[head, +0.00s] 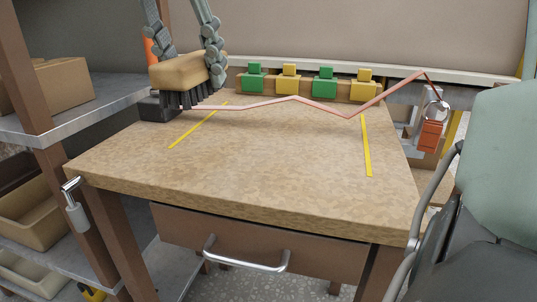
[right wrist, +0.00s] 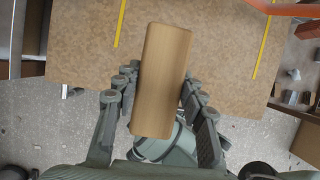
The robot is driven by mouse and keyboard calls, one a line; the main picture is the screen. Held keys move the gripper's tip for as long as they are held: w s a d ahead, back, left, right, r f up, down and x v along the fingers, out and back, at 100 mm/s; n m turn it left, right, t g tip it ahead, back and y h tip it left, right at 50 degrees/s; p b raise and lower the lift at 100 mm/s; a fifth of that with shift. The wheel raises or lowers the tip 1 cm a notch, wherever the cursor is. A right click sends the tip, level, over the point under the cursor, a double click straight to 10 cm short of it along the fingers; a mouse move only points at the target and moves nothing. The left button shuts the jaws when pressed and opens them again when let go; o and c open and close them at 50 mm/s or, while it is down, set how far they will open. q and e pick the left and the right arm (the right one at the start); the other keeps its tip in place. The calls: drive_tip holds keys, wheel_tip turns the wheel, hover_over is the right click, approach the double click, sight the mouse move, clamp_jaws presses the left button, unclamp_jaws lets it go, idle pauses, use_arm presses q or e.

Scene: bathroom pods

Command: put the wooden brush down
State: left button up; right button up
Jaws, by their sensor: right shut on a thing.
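The wooden brush (head: 188,73) is a pale block with dark bristles pointing down, at the upper left of the head view. My right gripper (head: 193,66) comes from above, its jointed fingers shut on the block's two sides. In the right wrist view the block's smooth top (right wrist: 163,75) sits between the fingers, hiding the bristles. There it overlaps the front edge of the worktable (right wrist: 75,45). In the head view the brush shows against the back left corner of the tabletop (head: 270,155). I cannot tell whether the bristles touch anything. My left gripper is not in view.
Two yellow lines (head: 198,125) (head: 367,145) mark the tabletop, with bare surface between them. A rack of green and yellow blocks (head: 308,87) stands along the back. A thin reddish zigzag line (head: 322,107) crosses the back. Shelves with bins (head: 35,215) stand left.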

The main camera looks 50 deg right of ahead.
drive_tip(key=shift+s+d+f, duration=0.1)
drive_tip(key=shift+d+f, duration=0.05)
drive_tip(key=shift+d, duration=0.1)
drive_tip(key=d+f, duration=0.2)
drive_tip(key=d, duration=0.1)
drive_tip(key=s+d+f+b, duration=0.1)
drive_tip(key=d+f, duration=0.1)
drive_tip(key=d, duration=0.2)
drive_tip(key=s+d+f, duration=0.1)
drive_tip(key=d+f, duration=0.1)
drive_tip(key=d, duration=0.2)
drive_tip(key=shift+s+f, duration=0.1)
drive_tip(key=shift+f, duration=0.25)
wheel_tip(320, 180, down, 4)
drive_tip(key=shift+b, duration=0.6)
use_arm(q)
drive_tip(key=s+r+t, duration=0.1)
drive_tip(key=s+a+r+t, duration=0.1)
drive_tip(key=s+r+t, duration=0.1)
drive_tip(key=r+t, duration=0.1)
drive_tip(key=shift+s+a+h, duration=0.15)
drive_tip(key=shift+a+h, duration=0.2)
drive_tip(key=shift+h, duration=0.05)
